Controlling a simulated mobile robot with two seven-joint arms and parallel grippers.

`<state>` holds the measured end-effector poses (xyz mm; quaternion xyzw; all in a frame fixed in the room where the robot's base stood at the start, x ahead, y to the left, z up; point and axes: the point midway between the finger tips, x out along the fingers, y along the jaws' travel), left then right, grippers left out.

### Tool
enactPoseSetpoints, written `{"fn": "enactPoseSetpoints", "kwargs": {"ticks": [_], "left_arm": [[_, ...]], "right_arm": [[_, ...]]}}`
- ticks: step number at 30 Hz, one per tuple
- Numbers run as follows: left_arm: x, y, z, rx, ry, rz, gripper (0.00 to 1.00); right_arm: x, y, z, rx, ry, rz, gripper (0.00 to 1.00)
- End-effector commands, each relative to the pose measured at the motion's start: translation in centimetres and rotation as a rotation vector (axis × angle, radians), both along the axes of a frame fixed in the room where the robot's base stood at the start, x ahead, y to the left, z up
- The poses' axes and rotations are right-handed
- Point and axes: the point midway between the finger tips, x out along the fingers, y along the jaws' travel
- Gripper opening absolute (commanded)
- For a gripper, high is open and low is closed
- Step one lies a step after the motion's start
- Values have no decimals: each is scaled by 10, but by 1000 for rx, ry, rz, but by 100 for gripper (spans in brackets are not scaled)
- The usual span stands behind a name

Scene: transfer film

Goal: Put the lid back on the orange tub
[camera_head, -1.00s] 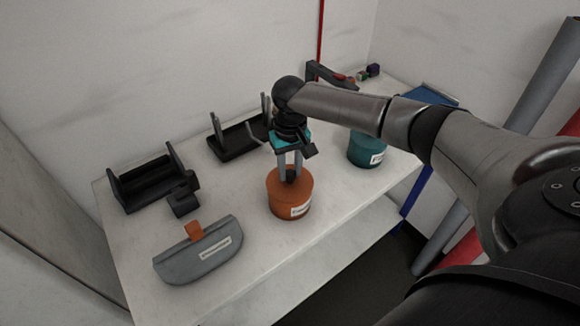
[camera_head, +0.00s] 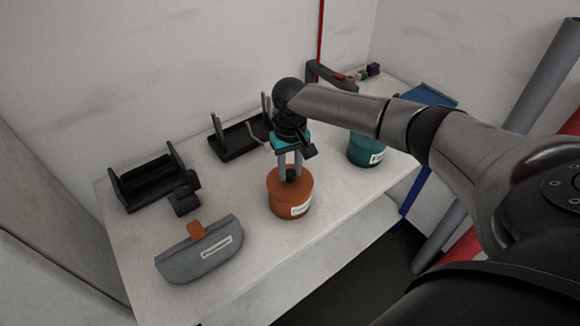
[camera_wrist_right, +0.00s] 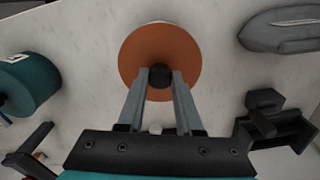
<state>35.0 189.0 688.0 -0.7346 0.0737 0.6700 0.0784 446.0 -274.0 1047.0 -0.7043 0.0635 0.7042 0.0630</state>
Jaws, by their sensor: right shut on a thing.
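The orange tub (camera_head: 287,207) stands upright on the white table with a label on its front. Its orange lid (camera_wrist_right: 160,50) shows from above in the right wrist view as a round disc with a dark knob (camera_wrist_right: 160,76) in the middle. The lid lies over the tub's top; I cannot tell whether it is fully seated. My right gripper (camera_head: 290,177) points down above the tub and is shut on the lid's knob, with a finger on each side in the right wrist view (camera_wrist_right: 159,82). My left gripper is not in view.
A teal tub (camera_head: 362,152) stands right of the orange one. A grey pouch (camera_head: 200,252) with an orange tab lies at front left. Black holders (camera_head: 150,178) (camera_head: 240,140) stand behind. A blue tray (camera_head: 428,96) is at back right. The table's front edge is bare.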

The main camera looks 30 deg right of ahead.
Motion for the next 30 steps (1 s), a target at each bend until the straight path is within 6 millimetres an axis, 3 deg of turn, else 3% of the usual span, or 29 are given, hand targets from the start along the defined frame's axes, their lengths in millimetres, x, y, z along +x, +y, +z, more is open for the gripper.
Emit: {"fn": "enactPoseSetpoints", "kwargs": {"ticks": [30], "left_arm": [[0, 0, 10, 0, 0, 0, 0]], "right_arm": [[0, 0, -2, 1, 1, -1, 0]]}}
